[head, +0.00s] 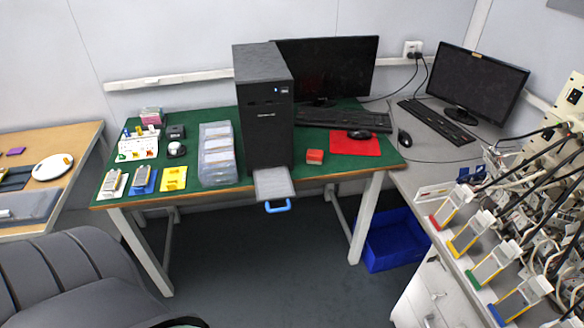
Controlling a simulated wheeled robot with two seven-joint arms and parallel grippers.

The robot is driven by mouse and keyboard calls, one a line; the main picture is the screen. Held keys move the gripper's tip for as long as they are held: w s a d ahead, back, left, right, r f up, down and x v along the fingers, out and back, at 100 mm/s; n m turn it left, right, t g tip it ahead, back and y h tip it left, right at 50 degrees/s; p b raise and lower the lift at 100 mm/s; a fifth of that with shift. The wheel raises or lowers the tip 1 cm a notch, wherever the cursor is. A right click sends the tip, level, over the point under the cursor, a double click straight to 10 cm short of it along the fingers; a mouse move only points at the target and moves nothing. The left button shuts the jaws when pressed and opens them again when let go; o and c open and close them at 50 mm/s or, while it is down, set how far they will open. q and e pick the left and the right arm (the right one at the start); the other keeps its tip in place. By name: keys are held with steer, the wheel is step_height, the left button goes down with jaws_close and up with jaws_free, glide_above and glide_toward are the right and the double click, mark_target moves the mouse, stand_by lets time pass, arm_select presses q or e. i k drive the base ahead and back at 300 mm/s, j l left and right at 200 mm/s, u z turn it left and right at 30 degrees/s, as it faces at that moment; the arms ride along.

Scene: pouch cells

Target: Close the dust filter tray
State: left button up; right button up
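The dust filter tray (273,184) is a light grey flat tray that sticks out from the bottom front of the black computer tower (266,117). It is pulled out over the table's front edge. Its blue handle (278,206) hangs at the tray's front end, past the edge. The tower stands upright on the green-topped table. Neither of my grippers is in the head view, and nothing touches the tray.
A clear plastic drawer box (217,155) stands just left of the tower. A small red box (315,156) lies right of the tray, near a red mouse pad (357,145). A grey chair (75,277) is at the lower left. The floor before the tray is clear.

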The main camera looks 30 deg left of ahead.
mark_target(273, 185)
steer(key=u, duration=1.2)
